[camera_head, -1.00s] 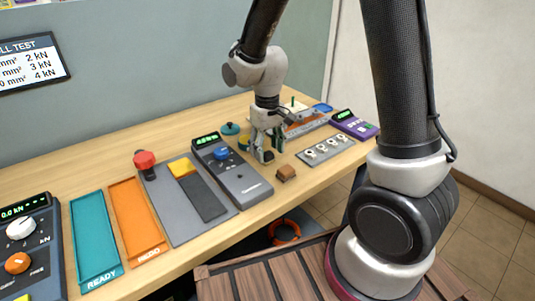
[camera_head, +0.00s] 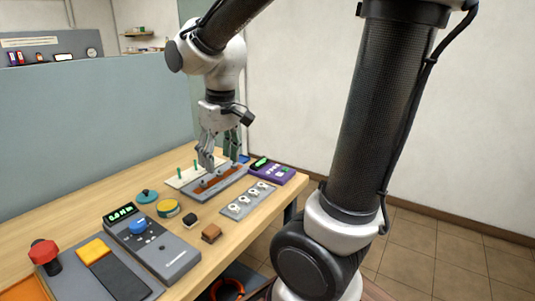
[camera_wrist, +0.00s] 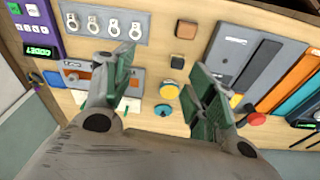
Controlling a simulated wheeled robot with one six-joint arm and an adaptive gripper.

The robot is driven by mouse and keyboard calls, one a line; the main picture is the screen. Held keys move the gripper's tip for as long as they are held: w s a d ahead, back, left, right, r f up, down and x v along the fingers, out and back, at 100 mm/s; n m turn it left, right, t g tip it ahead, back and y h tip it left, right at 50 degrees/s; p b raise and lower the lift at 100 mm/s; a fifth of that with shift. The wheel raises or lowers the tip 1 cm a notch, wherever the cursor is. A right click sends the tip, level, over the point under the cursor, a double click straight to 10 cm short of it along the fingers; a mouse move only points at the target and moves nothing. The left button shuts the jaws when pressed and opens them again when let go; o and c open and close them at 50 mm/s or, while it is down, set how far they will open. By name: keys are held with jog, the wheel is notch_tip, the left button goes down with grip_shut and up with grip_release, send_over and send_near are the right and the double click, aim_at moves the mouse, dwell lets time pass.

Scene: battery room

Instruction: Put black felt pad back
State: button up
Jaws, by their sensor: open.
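A small black block (camera_head: 190,220), which looks like the black felt pad, lies on the wooden table between a round yellow-topped tin and a brown block. It also shows in the wrist view (camera_wrist: 178,61), between and beyond my fingers. My gripper (camera_head: 219,163) is open and empty, pointing down above the grey tray with a rust-coloured strip (camera_head: 216,184). It is apart from the black block, farther back and to the right of it in the head view. In the wrist view the green-padded fingers (camera_wrist: 160,78) stand wide apart.
The yellow tin (camera_head: 168,207), brown block (camera_head: 211,233) and teal knob (camera_head: 147,196) are nearby. A plate with several rings (camera_head: 248,201), a purple device (camera_head: 273,171) and a white board with green pegs (camera_head: 187,176) surround the tray. A grey tester (camera_head: 150,246) stands in front.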

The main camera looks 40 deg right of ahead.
jog(key=s+d+r+m+t, duration=0.1)
jog(key=s+d, duration=0.2)
jog(key=s, duration=0.3)
jog(key=s+d+r+m+t, duration=0.1)
jog(key=s+d+r, duration=0.1)
jog(key=s+d, duration=0.2)
jog(key=shift+s+r, duration=0.3)
jog(key=shift+s, duration=0.95)
